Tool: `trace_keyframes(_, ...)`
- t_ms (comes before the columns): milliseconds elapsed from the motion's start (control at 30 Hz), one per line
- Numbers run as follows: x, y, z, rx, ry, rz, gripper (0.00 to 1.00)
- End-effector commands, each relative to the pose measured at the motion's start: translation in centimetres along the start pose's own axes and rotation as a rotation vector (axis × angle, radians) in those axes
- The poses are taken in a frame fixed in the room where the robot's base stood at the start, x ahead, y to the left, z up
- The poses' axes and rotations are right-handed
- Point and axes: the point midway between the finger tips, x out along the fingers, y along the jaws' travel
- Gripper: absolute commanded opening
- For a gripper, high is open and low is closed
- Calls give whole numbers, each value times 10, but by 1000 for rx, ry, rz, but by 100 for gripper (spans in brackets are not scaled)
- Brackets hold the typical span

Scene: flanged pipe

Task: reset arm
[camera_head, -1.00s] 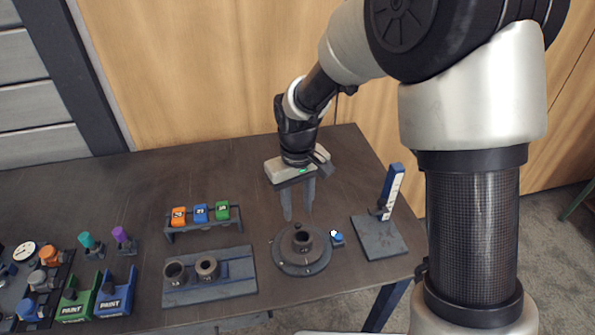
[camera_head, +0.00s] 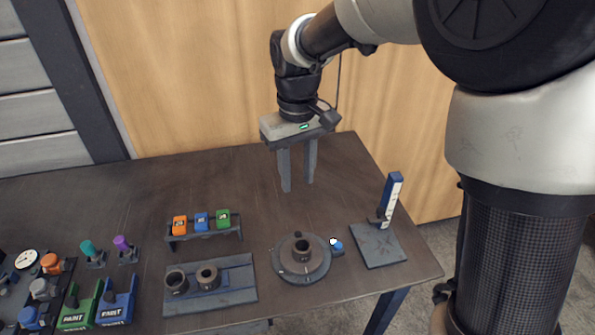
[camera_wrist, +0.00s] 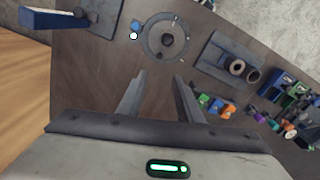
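My gripper (camera_head: 298,165) hangs fingers-down above the back right part of the table. Its two fingers are apart and nothing is between them. In the wrist view my gripper (camera_wrist: 160,97) also shows its fingers spread and empty. The round flanged pipe (camera_head: 302,257) stands on the table in front of the gripper, apart from it. It also shows beyond the fingertips in the wrist view (camera_wrist: 166,40). A small blue part with a white top (camera_head: 336,245) sits at the flange's right edge.
A gauge stand with a blue upright (camera_head: 379,246) is at the right. A grey plate (camera_head: 236,279) carries two dark rings. Behind it, a rack (camera_head: 204,235) holds orange, blue and green blocks. Paint bins (camera_head: 116,308) and assorted parts fill the left. The table's back middle is clear.

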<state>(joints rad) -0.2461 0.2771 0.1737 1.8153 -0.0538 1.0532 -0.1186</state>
Motion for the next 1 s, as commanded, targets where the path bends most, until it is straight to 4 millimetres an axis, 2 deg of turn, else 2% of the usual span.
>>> trace_keyframes(200,-3,1,2,4,4,2,32)
trace_keyframes(267,-12,5,6,17,16,9,32)
trace_keyframes(367,-42,17,26,64,59,29,32)
trace_keyframes(500,-97,40,77,181,156,71,32)
trace_keyframes(600,-127,51,120,274,231,96,32)
trace_keyframes(700,-150,58,160,365,309,115,32)
trace_keyframes(833,-164,60,201,461,396,130,32)
trace_keyframes(1000,-167,58,230,531,463,137,32)
